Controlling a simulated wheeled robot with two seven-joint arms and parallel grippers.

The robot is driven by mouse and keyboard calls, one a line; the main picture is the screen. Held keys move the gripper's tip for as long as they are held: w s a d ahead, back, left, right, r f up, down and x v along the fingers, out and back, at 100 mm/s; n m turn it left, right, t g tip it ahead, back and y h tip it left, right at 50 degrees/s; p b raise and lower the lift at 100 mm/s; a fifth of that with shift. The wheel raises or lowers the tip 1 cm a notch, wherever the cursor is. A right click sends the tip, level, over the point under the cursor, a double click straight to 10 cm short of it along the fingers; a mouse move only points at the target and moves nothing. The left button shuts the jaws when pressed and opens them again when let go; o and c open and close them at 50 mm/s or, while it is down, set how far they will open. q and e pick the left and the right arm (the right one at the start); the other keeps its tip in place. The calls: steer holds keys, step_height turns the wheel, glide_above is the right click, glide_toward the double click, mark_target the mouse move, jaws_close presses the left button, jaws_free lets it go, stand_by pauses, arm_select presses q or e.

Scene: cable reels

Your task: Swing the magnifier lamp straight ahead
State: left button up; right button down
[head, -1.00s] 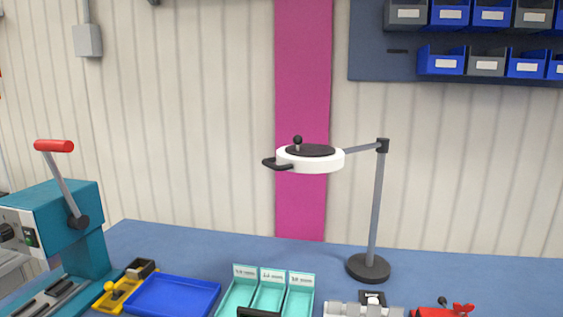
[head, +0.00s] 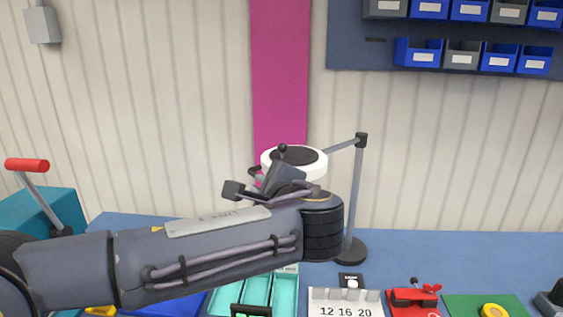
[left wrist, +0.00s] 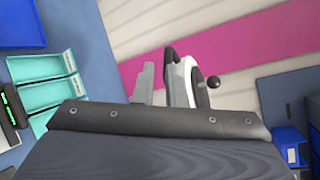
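The magnifier lamp has a white round head (head: 313,163) with a black top and a small black ball knob (head: 282,149). A grey arm joins the head to a grey post (head: 356,195) on a round dark base. My left gripper (head: 268,178) is at the left front of the head and hides part of it. In the left wrist view, the two grey fingers (left wrist: 161,84) stand apart, with the lamp's dark handle (left wrist: 169,54) close at their tips. The white ring (left wrist: 188,68) shows just beside them. I cannot tell whether they touch the handle. My right gripper is out of view.
My left forearm covers much of the bench. Teal trays (head: 262,289), a card marked 12 16 20 (head: 345,306), a red clamp (head: 413,299) and a green mat (head: 466,306) line the front. A teal press with a red lever (head: 27,165) stands left. Bins (head: 417,52) hang at upper right.

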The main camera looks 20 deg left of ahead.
mark_target(254, 174)
arm_select(q)
steer(key=x, duration=0.2)
steer(key=p+x, duration=0.1)
steer(key=x, duration=0.2)
steer(key=p+x, duration=0.1)
steer(key=x, duration=0.1)
steer(key=shift+w+d+r, duration=0.15)
steer(key=shift+w+r, duration=0.1)
steer(key=shift+w, duration=0.4)
jaws_close()
